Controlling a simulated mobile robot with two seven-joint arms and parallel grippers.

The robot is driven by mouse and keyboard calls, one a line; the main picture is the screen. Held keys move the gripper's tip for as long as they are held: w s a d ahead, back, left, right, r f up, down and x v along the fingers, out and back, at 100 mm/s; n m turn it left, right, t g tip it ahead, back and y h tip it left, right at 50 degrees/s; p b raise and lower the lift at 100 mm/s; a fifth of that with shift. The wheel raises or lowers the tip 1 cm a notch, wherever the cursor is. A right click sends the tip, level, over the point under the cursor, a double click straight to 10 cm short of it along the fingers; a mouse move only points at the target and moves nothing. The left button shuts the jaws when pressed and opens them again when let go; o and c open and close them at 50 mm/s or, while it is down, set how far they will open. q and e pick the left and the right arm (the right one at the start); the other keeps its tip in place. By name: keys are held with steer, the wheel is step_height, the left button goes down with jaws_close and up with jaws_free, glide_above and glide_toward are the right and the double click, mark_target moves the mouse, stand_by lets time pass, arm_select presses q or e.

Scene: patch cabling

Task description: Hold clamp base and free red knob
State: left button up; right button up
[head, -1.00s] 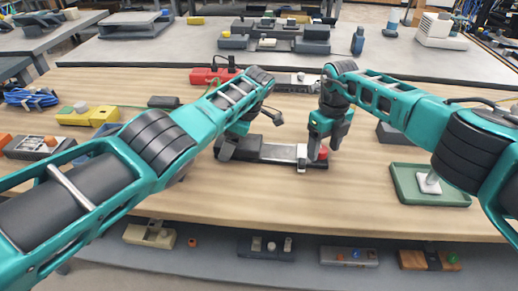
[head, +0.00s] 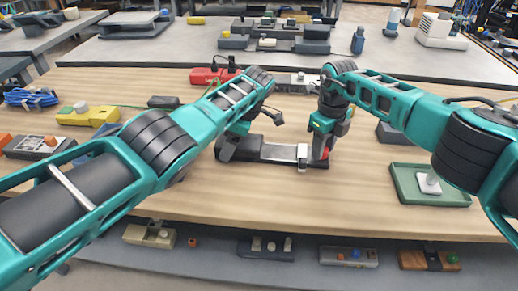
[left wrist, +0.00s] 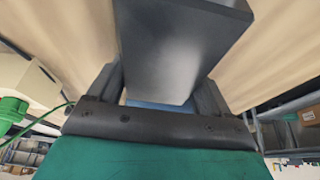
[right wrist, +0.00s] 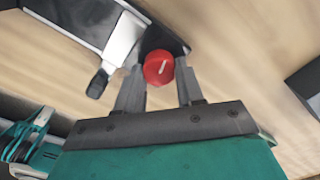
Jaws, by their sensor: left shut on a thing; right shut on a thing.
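The clamp base (head: 275,153) is a dark bar with a light metal bracket, lying on the wooden table in the head view. My left gripper (head: 228,142) is at its left end, mostly hidden by the arm. In the left wrist view its fingers are shut on the base's dark block (left wrist: 180,40). The red knob (head: 325,153) sits at the base's right end, partly covered by my right gripper (head: 319,155). In the right wrist view the round red knob (right wrist: 158,67), with a white mark, lies between the fingertips, which are shut on it.
A green tray (head: 400,190) with a pale peg stands to the right. A red block (head: 208,76) and a dark box lie behind the clamp. Yellow blocks (head: 75,118) and a grey box lie to the left. The table front is clear.

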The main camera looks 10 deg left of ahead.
steer(key=n, duration=0.3)
steer(key=shift+w+d+n, duration=0.1)
steer(key=shift+d+n, duration=0.25)
steer(key=shift+n, duration=0.05)
steer(key=n, duration=0.4)
steer(key=o, duration=0.9)
steer(key=shift+a, duration=0.2)
steer(key=m, duration=0.4)
steer(key=shift+m, duration=0.3)
steer(key=m, duration=0.5)
